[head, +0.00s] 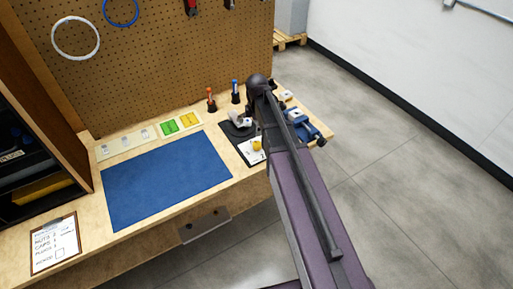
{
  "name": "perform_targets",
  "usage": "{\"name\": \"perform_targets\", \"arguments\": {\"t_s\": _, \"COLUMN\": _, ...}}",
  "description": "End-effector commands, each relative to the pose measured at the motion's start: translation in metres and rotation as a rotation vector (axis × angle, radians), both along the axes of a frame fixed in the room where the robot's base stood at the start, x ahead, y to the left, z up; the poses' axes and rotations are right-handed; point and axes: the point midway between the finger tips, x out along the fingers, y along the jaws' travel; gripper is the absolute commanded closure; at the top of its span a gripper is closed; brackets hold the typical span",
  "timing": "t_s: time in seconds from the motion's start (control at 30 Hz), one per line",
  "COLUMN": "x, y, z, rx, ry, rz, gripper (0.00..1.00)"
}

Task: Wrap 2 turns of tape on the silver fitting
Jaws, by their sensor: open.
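My arm reaches from the lower right to the far right end of the bench. Its end is lost among its own dark links there, and I cannot make out the gripper's fingers. A small silver piece (297,117) shows at a blue vise (312,131) just right of my arm; it may be the silver fitting, but it is too small to be sure. A small yellow round thing (257,145), possibly the tape roll, is on a white card beside my arm. A grey curved object (240,120) is on a dark mat (232,131).
A blue mat (166,180) lies bare on the bench. Behind it are a tray with green and yellow blocks (180,122) and an orange-topped tool (211,100) and blue-topped tool (235,92), both upright. A clipboard (56,245) lies front left. A pegboard (170,60) stands behind.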

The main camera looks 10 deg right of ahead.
Motion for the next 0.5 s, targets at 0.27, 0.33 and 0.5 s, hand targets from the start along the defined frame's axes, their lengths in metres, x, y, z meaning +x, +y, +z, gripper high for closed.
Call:
{"name": "perform_targets", "arguments": {"t_s": 0.27, "x": 0.000, "y": 0.000, "z": -0.026, "rx": 0.000, "ry": 0.000, "rz": 0.000, "gripper": 0.12}}
{"name": "perform_targets", "arguments": {"t_s": 0.33, "x": 0.000, "y": 0.000, "z": -0.031, "rx": 0.000, "ry": 0.000, "rz": 0.001, "gripper": 0.12}}
{"name": "perform_targets", "arguments": {"t_s": 0.5, "x": 0.000, "y": 0.001, "z": -0.044, "rx": 0.000, "ry": 0.000, "rz": 0.001, "gripper": 0.12}}
